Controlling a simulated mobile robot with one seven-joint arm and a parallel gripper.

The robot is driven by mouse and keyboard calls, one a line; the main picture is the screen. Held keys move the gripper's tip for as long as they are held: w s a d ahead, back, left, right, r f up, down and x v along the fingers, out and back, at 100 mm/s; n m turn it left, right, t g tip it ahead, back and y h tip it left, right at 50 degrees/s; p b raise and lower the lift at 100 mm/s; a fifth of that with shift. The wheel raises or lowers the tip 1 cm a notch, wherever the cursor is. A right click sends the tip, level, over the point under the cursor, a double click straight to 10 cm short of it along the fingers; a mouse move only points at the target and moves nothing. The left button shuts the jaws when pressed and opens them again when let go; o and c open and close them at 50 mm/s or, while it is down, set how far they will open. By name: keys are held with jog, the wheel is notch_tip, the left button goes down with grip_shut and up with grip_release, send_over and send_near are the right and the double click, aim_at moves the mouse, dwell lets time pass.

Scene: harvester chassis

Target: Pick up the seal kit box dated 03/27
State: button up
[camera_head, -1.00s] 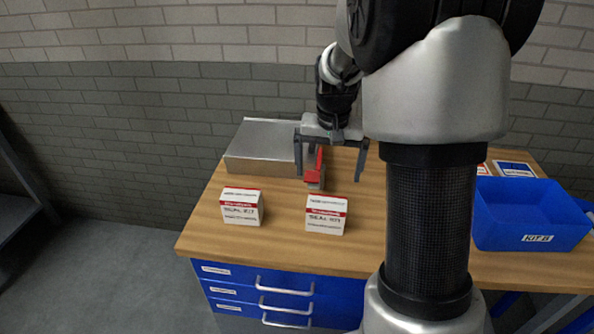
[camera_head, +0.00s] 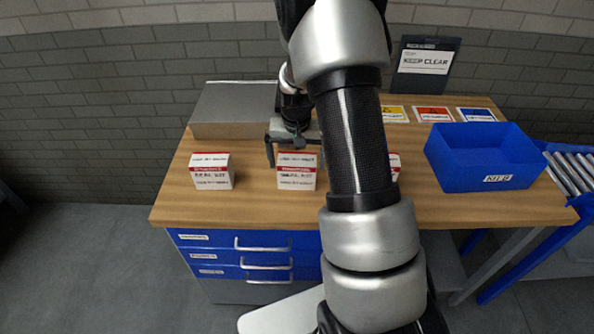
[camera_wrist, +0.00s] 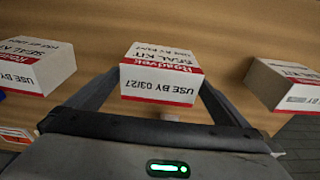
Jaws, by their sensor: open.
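The seal kit box (camera_wrist: 157,75) marked USE BY 03/27 is white with red bands. It sits on the wooden bench in the middle of the wrist view, ahead of and between my open fingers. I take it as the middle box (camera_head: 297,171) in the head view. My gripper (camera_head: 294,148) is open at the back of that box; contact is unclear. A second seal kit box (camera_head: 211,171) stands to the left in the head view. A third box (camera_head: 395,166) is mostly hidden by my arm. The wrist view shows boxes at left (camera_wrist: 35,68) and right (camera_wrist: 285,85), their dates not readable.
A grey metal case (camera_head: 233,110) lies at the back left of the bench (camera_head: 255,205). A blue bin (camera_head: 485,158) stands at the right, with coloured label cards (camera_head: 433,114) behind it. A dark sign (camera_head: 427,63) reads CLEAR. A roller conveyor (camera_head: 575,170) is at far right.

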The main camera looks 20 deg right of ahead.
jog(key=f, duration=0.3)
jog(key=shift+w+d+f, duration=0.15)
jog(key=shift+w+f, duration=0.1)
jog(key=shift+f, duration=0.15)
jog(key=c, duration=1)
jog(key=shift+c, duration=0.4)
jog(key=shift+r, duration=0.15)
